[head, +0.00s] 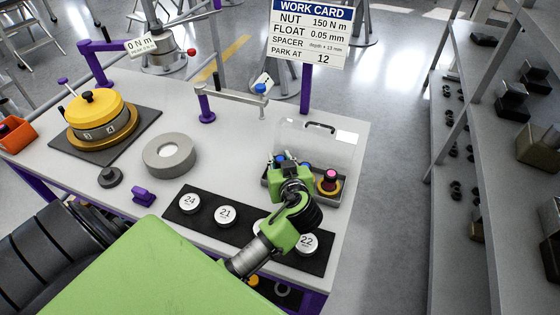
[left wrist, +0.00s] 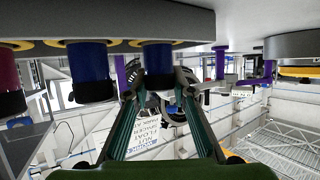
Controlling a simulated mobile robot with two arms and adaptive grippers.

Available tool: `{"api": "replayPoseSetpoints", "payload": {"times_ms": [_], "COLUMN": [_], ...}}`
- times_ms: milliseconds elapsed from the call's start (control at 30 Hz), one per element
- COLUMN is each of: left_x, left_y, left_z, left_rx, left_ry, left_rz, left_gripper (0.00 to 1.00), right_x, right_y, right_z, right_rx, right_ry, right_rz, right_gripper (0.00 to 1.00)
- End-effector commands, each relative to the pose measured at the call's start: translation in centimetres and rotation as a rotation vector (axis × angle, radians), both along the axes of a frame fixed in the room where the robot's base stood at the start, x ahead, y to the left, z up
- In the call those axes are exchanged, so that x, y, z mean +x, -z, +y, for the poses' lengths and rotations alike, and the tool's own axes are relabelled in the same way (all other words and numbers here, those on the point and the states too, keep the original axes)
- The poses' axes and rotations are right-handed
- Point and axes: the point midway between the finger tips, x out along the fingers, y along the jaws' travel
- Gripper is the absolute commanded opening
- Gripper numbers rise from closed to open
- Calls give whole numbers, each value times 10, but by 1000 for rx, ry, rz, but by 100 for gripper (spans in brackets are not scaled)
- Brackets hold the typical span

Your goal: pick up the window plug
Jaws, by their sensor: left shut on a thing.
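Several plugs stand in a grey tray (head: 268,182) at the table's right end. One is pink and dark-topped (head: 330,178); it also shows at the left edge of the left wrist view (left wrist: 8,80). A second blue plug (left wrist: 90,70) stands between it and my gripper. My left gripper (left wrist: 158,82) is shut on the endmost blue plug (left wrist: 157,57), with a fingertip on each side of its dark end. In the head view my left gripper (head: 288,174) covers most of that plug. No label tells which plug is the window plug. My right gripper is not in view.
A clear lid (head: 318,145) stands behind the tray. A black strip with numbered white discs (head: 226,215) lies in front. A grey ring (head: 169,156), a yellow round unit (head: 95,112) and a purple-posted arm (head: 230,94) stand further left. Shelves (head: 480,130) stand right, across a clear aisle.

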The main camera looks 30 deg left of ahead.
Motion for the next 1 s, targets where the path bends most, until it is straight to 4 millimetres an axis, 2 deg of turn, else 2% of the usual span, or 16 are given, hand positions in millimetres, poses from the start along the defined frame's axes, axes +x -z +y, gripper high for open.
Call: {"api": "replayPoseSetpoints", "payload": {"times_ms": [267,567,600,800,1000], "left_x": [0,-51,-62,-104,-126], "left_y": [-36,-102,-100,-116,-126], "left_z": [-1,-18,-23,-37,-45], "left_rx": [-3,-4,-5,-2,0], "left_ry": [0,0,-1,0,0], "left_rz": [-5,-1,2,1,-1], "left_gripper": [0,0,0,0,0], "right_x": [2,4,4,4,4], "right_y": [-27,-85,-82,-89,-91], "right_z": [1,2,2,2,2], "right_rx": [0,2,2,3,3], "right_ry": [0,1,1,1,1], "right_rz": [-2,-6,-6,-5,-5], "right_gripper": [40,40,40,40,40]}}
